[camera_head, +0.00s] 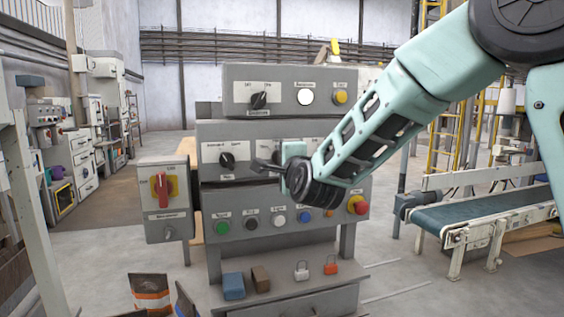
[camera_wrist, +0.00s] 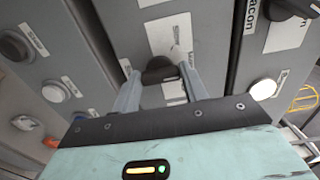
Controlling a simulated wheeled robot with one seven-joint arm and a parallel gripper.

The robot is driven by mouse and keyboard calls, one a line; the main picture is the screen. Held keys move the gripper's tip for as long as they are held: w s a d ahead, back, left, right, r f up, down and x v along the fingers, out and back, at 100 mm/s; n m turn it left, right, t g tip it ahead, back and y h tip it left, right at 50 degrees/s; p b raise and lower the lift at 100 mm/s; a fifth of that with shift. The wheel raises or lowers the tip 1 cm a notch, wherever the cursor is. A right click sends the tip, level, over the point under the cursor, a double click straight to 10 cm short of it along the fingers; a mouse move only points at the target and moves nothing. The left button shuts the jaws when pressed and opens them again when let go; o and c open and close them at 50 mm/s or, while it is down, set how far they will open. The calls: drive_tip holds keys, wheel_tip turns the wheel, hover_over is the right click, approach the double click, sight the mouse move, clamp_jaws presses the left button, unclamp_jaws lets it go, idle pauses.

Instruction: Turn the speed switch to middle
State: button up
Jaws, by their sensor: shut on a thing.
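My gripper (camera_head: 265,166) reaches in from the right to the middle row of the grey control panel (camera_head: 213,130). In the wrist view my gripper (camera_wrist: 158,82) has its two fingers on either side of a black rotary knob (camera_wrist: 160,68), shut on it. The knob sits by a white label plate (camera_wrist: 170,35) whose words are too small to read, so I cannot confirm it is the speed switch. In the head view this knob is hidden by my gripper, and its position cannot be told. Another black knob (camera_head: 227,160) stands free to the left.
The upper box has a black knob (camera_head: 259,100), a white button (camera_head: 306,96) and a yellow button (camera_head: 341,96). Below are several coloured buttons and a red emergency stop (camera_head: 357,205). A red-handled switch box (camera_head: 163,190) is at left, a conveyor (camera_head: 480,212) at right.

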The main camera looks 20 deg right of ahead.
drive_tip(key=o, duration=1)
drive_tip(key=shift+s, duration=0.1)
drive_tip(key=s+b, duration=0.2)
drive_tip(key=s, duration=1.5)
drive_tip(key=shift+s+b, duration=0.15)
drive_tip(key=shift+b, duration=0.15)
drive_tip(key=s+a+f+n+g+y+p, duration=0.5)
drive_tip(key=s+a+f+n+g, duration=0.5)
drive_tip(key=n, duration=0.4)
drive_tip(key=s+d+f+n+g+h+p, duration=0.1)
drive_tip(key=s+n+g, duration=0.1)
drive_tip(key=s+n, duration=0.2)
drive_tip(key=s+d+f+n+g+h+p, duration=0.1)
drive_tip(key=s+n+g+h, duration=0.1)
drive_tip(key=s, duration=0.4)
drive_tip(key=s+d+f+n+g+h+p, duration=0.1)
drive_tip(key=s+d+f+n+g, duration=0.1)
drive_tip(key=s+n+g, duration=0.2)
drive_tip(key=shift+s+n, duration=0.4)
drive_tip(key=shift+n, duration=0.4)
